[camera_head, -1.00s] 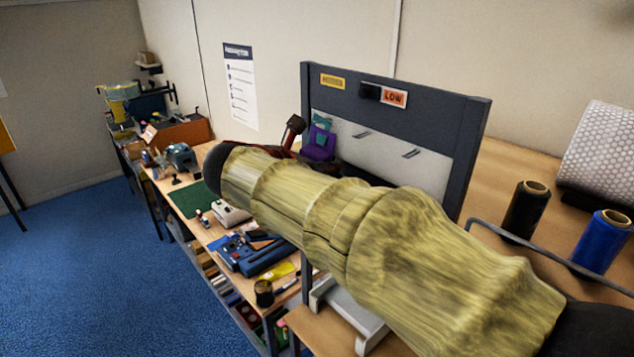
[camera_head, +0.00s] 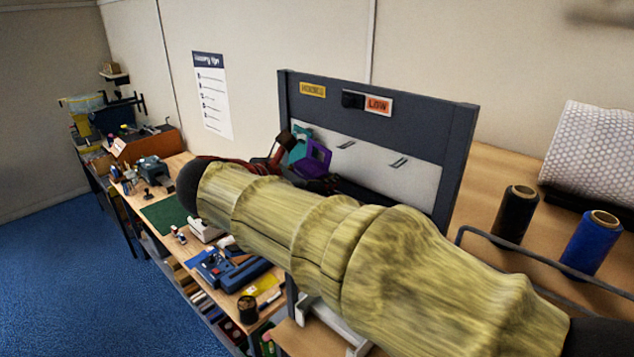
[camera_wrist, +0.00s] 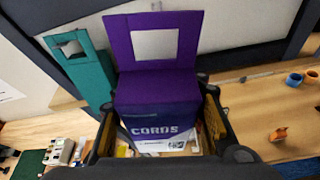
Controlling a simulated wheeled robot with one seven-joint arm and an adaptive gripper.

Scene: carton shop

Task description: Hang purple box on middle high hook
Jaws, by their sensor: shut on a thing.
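The purple box (camera_wrist: 155,100) is marked CORDS and has a tall hang tab with a square hole. My gripper (camera_wrist: 158,112) is shut on it, with a finger at each side. The tab stands up in front of the white panel (camera_wrist: 240,22). In the head view, the purple box (camera_head: 317,158) shows beside a teal box (camera_head: 299,143), partly behind my arm. Two hooks show on the panel to its right, a nearer-left one (camera_head: 346,145) and a farther-right one (camera_head: 399,162). Whether the tab touches any hook cannot be seen.
The teal box (camera_wrist: 82,68) is close on the left in the wrist view. The dark panel frame (camera_head: 460,150) carries a LOW card (camera_head: 378,106) and a yellow card (camera_head: 313,90). Black (camera_head: 516,214) and blue (camera_head: 591,243) rolls stand right. The bench at left is cluttered.

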